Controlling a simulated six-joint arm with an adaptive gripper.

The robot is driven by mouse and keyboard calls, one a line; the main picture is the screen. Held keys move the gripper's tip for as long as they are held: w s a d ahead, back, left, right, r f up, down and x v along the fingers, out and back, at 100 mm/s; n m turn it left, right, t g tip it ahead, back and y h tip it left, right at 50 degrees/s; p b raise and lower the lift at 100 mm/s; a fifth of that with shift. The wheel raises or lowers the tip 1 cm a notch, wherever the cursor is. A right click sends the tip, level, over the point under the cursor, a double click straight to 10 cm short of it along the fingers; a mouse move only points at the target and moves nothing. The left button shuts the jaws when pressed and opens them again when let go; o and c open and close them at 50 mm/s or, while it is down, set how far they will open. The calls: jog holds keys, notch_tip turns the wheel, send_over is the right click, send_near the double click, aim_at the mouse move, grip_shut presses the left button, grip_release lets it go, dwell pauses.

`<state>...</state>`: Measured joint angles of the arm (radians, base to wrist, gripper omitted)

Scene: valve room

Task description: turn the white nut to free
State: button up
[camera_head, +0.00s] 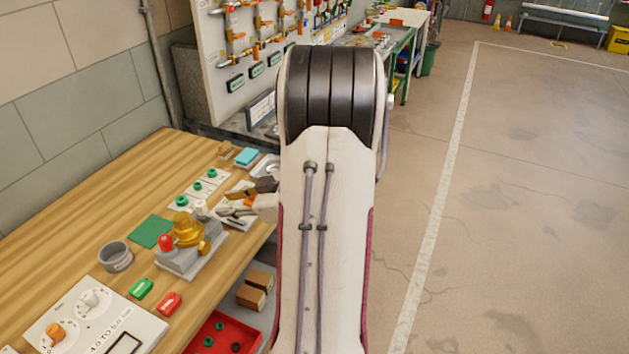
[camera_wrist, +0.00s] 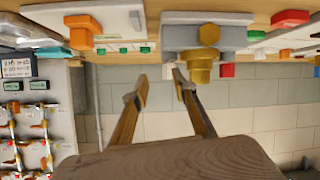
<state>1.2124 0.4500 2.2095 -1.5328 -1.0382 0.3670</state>
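In the head view, a small whitish piece (camera_head: 200,207) sits near my gripper, by the row of small plates with green nuts (camera_head: 197,186); it may be the white nut, but it is too small to tell. My gripper (camera_head: 232,213) is over the bench's right edge, partly hidden by my arm. In the wrist view, the two fingers of my gripper (camera_wrist: 158,78) are apart with nothing between them. The green nuts (camera_wrist: 123,50) are at the upper left there. I cannot clearly pick out the white nut in the wrist view.
A brass valve (camera_head: 188,230) on a grey base stands near my gripper, with a red knob (camera_head: 166,243). A grey ring (camera_head: 115,256), green block (camera_head: 141,289), red block (camera_head: 169,304) and dial panel (camera_head: 125,325) lie nearer. The wooden bench (camera_head: 60,240) is clear at left.

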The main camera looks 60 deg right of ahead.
jog(key=s+d+f+h, duration=0.1)
jog(key=d, duration=0.2)
jog(key=d+g+h, duration=0.1)
jog(key=d+h, duration=0.1)
jog(key=d, duration=0.1)
jog(key=s+d+f+g+h, duration=0.1)
jog(key=d, duration=0.2)
jog(key=shift+s+d+f+n, duration=0.3)
jog(key=shift+s+d+n, duration=0.05)
jog(key=shift+n, duration=0.05)
jog(key=s+d+f+g+h, duration=0.2)
jog(key=s+d+g+h, duration=0.2)
jog(key=d, duration=0.7)
jog(key=s+g, duration=0.2)
jog(key=s, duration=0.2)
jog(key=shift+s+m, duration=0.3)
jog(key=shift+s, duration=0.1)
